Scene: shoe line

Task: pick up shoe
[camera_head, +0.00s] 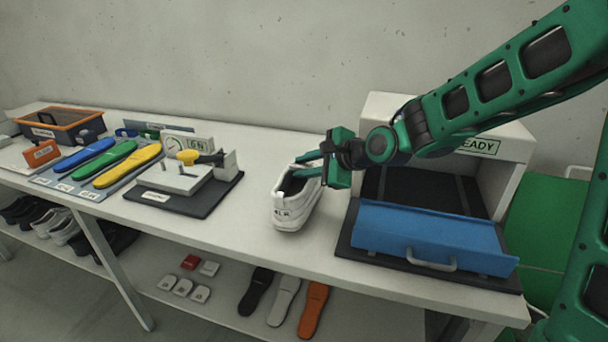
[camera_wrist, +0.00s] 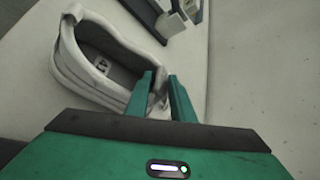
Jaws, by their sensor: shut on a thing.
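A white shoe (camera_head: 291,211) with a dark inside stands on the white table, its heel end toward the camera. My gripper (camera_head: 308,166) reaches in from the right and is shut on the shoe's upper edge. In the wrist view the shoe (camera_wrist: 75,72) shows its opening and a small label inside. The two green fingertips (camera_wrist: 163,82) are at the rim of the opening, with part of the shoe between them. The sole looks to be at table height; I cannot tell if it touches.
A black-based gauge fixture (camera_head: 205,200) stands to the left, with coloured insoles (camera_head: 128,166) and an orange-rimmed bin (camera_head: 60,128) beyond. Table space between fixture and shoe is clear.

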